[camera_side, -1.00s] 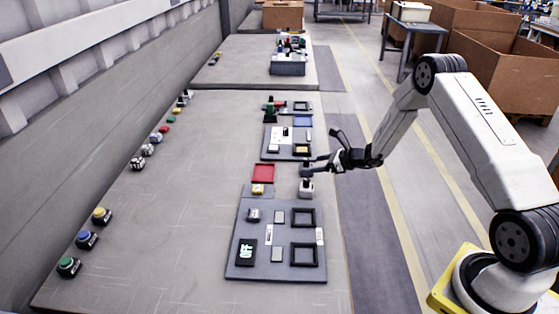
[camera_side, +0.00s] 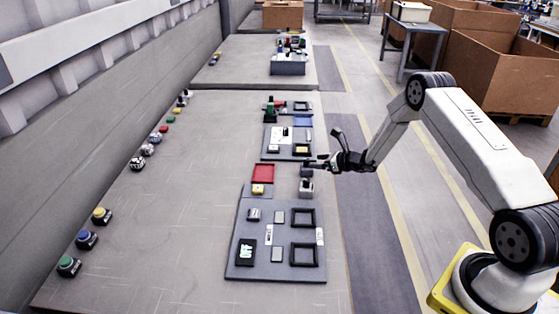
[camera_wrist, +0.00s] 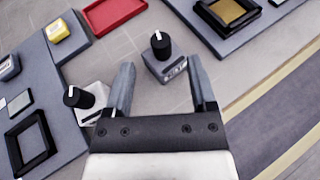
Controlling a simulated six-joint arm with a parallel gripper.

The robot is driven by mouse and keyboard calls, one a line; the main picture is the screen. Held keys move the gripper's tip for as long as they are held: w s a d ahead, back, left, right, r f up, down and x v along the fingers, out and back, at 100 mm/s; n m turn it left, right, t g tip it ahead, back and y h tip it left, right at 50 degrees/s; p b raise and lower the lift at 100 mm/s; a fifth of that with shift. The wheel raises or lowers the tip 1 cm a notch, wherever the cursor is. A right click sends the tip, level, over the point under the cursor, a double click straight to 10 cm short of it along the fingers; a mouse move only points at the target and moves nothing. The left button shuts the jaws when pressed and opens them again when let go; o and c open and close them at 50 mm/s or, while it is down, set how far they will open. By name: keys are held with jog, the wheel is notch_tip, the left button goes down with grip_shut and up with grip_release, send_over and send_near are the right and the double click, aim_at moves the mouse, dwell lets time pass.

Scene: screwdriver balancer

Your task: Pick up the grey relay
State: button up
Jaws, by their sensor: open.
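The grey relay (camera_wrist: 168,70), a small grey block with a black knob on top, stands upright on the table in the wrist view. My gripper (camera_wrist: 160,64) is open, with one finger on either side of this relay's near part and nothing clamped. In the side view the relay (camera_side: 306,172) is small and partly hidden by my gripper (camera_side: 313,163). A second, whiter block with a black knob (camera_wrist: 91,111) stands just left of my left finger in the wrist view. It also shows in the side view (camera_side: 306,189).
A grey panel (camera_side: 238,222) with square black frames lies at the near side. A red tray (camera_side: 263,173) and a yellow button (camera_side: 258,189) sit beside it. Another panel (camera_side: 268,152) lies beyond.

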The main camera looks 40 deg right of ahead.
aim_at(307, 159)
jog(key=shift+x, duration=2.6)
jog(key=shift+r, duration=0.15)
jog(key=shift+w, duration=0.1)
grip_shut()
